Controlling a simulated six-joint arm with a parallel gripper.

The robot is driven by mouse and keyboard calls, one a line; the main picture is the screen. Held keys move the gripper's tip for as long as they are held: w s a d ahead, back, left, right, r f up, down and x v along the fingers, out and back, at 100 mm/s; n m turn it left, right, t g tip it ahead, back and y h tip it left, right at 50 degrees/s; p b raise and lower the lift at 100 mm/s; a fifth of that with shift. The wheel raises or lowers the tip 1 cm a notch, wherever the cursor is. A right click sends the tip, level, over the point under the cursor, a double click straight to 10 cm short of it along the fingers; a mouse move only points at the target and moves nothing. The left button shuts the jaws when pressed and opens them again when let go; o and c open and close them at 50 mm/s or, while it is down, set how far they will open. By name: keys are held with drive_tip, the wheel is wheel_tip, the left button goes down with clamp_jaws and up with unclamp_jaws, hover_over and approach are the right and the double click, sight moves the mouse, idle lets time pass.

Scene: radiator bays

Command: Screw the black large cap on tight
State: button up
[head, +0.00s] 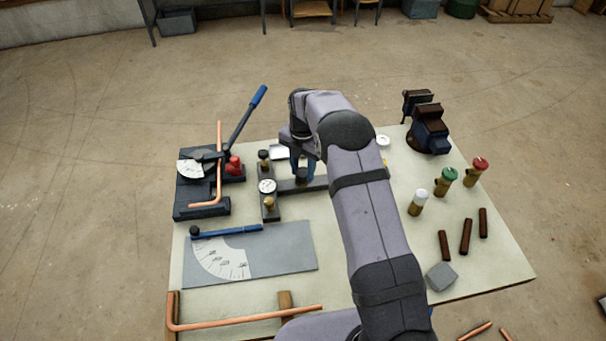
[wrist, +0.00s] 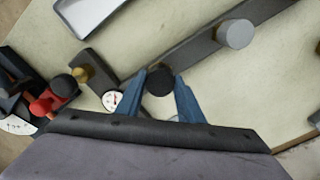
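The black large cap (wrist: 158,82) is a round black disc, seen from above in the wrist view. It sits at the dark grey bar (wrist: 195,52) on the table. In the head view the black cap (head: 302,176) shows just below my fingers. My gripper (wrist: 161,78) has its two blue fingers on opposite sides of the cap, with their tips very close to its edge. Whether they touch it is not clear. The head view shows my gripper (head: 303,168) pointing down over the bar (head: 318,184). The cap's threads and seat are hidden.
A grey cap (wrist: 236,34) stands further along the bar. A dial gauge (head: 267,186) and brass knob (head: 269,202) are left of the cap. A blue-handled bender (head: 208,180) stands further left, a vise (head: 430,130) at the back right. A white tray (wrist: 88,12) lies behind.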

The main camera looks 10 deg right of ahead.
drive_tip(key=shift+o, duration=0.2)
drive_tip(key=m, duration=1.1)
drive_tip(key=shift+m, duration=0.3)
drive_tip(key=shift+c, duration=0.2)
drive_tip(key=shift+o, duration=0.2)
drive_tip(key=m, duration=0.3)
drive_tip(key=shift+m, duration=0.3)
drive_tip(key=m, duration=0.3)
drive_tip(key=shift+m, duration=0.4)
drive_tip(key=m, duration=0.4)
drive_tip(key=shift+m, duration=0.4)
drive_tip(key=m, duration=0.3)
drive_tip(key=shift+m, duration=0.3)
drive_tip(key=m, duration=0.3)
drive_tip(key=shift+f+m, duration=0.1)
drive_tip(key=shift+m, duration=0.2)
drive_tip(key=shift+c, duration=0.2)
